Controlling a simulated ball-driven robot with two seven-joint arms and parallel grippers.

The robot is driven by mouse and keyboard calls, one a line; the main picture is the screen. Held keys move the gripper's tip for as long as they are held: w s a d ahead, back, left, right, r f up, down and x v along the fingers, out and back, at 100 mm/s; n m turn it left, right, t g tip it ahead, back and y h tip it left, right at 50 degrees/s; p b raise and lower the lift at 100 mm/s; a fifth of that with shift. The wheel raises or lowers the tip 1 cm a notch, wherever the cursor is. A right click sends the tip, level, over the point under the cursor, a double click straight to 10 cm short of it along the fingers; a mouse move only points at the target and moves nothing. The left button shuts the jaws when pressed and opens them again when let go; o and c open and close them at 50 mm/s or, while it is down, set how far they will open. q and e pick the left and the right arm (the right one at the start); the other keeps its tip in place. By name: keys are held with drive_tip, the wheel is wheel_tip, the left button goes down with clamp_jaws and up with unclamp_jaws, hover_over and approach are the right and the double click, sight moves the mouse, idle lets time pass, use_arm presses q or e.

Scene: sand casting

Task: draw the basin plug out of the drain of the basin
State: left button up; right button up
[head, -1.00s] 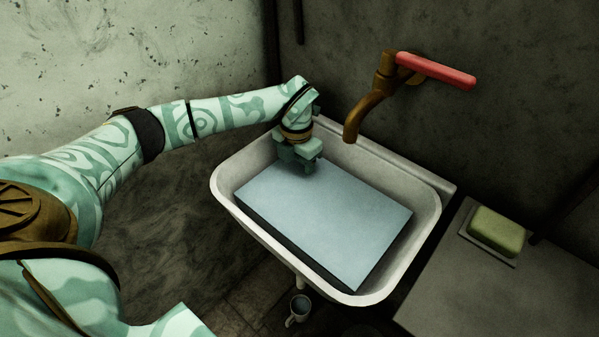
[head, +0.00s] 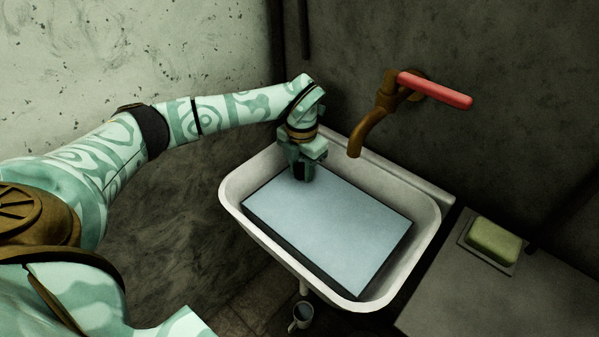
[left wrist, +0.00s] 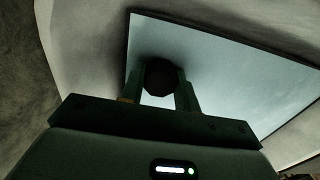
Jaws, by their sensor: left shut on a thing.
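The white basin (head: 228,200) holds a flat pale blue sheet of water (head: 325,225). My left gripper (head: 304,172) is over the back left part of the water, pointing down. In the left wrist view, the left gripper (left wrist: 160,90) is shut on a dark, round basin plug (left wrist: 160,75), with a finger on each side. The plug shows against the water surface, and the fingertips look to be above it. The drain is hidden. My right gripper is in neither view.
A brown tap (head: 368,132) with a red handle (head: 436,89) sticks out over the basin's back rim. Green soap (head: 494,240) lies in a dish on the grey counter (head: 465,290) at right.

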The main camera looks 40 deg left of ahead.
use_arm(q)
drive_tip(key=s+d+r+p, duration=0.3)
drive_tip(key=s+r+p, duration=0.1)
drive_tip(key=s+r, duration=0.2)
drive_tip(key=s+d+r+p, duration=0.2)
drive_tip(key=s+r+p, duration=0.3)
drive_tip(key=s+r, duration=0.1)
drive_tip(key=shift+s+d+r, duration=0.2)
drive_tip(key=shift+s+d, duration=0.1)
drive_tip(key=shift+d, duration=0.1)
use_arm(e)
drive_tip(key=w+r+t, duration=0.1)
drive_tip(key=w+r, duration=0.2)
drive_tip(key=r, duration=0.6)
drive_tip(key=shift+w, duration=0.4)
